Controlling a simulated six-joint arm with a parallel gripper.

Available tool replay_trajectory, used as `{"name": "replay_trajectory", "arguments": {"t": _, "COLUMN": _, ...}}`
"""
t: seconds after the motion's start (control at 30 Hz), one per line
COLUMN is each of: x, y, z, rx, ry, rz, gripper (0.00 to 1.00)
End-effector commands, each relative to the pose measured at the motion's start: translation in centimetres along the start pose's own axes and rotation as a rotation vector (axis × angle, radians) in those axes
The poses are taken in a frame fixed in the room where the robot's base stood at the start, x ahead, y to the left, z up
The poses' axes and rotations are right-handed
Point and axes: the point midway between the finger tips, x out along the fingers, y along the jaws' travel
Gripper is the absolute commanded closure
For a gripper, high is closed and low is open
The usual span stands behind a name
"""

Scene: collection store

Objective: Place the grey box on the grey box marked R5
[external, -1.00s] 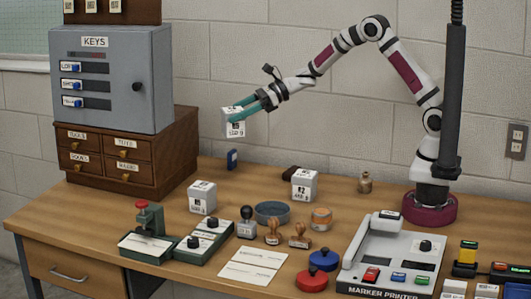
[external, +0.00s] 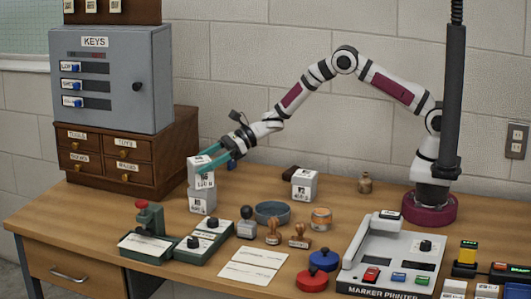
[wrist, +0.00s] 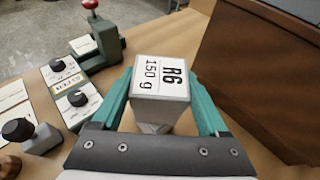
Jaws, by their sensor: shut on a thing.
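My gripper (external: 207,162) is shut on a grey box (external: 202,177). In the wrist view the held box (wrist: 160,82) reads R6, 150 g, and sits between the teal fingers (wrist: 160,96). In the external view the held box is upright, directly over a second grey box (external: 202,201) standing on the desk. The two look lined up, with no clear gap; I cannot tell whether they touch. The lower box's marking is too small to read. Another grey box (external: 304,187) stands on the desk further right, its label also unclear.
A wooden drawer cabinet (external: 130,160) with a grey key cabinet (external: 112,80) on it stands close on the left. A green stamping press (external: 150,225), a dial device (external: 203,240) and several stamps stand in front. A blue-grey bowl (external: 272,213) is to the right.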

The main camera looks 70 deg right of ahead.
Motion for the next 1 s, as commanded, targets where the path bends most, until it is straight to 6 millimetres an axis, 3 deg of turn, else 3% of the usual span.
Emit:
{"name": "replay_trajectory", "arguments": {"t": 0.2, "x": 0.1, "y": 0.0, "z": -0.2, "rx": 0.0, "ry": 0.0, "rz": 0.0, "gripper": 0.87}}
{"name": "replay_trajectory", "arguments": {"t": 0.23, "x": 0.1, "y": 0.0, "z": -0.3, "rx": 0.0, "ry": 0.0, "rz": 0.0, "gripper": 0.21}}
{"name": "replay_trajectory", "arguments": {"t": 0.37, "x": 0.1, "y": 0.0, "z": -0.3, "rx": 0.0, "ry": 0.0, "rz": 0.0, "gripper": 0.0}}
{"name": "replay_trajectory", "arguments": {"t": 0.67, "x": -0.5, "y": -0.1, "z": 0.1, "rx": 0.001, "ry": 0.0, "rz": -0.001, "gripper": 0.0}}
{"name": "replay_trajectory", "arguments": {"t": 1.0, "x": -8.3, "y": -0.2, "z": 0.1, "rx": 0.001, "ry": 0.0, "rz": -0.003, "gripper": 0.0}}
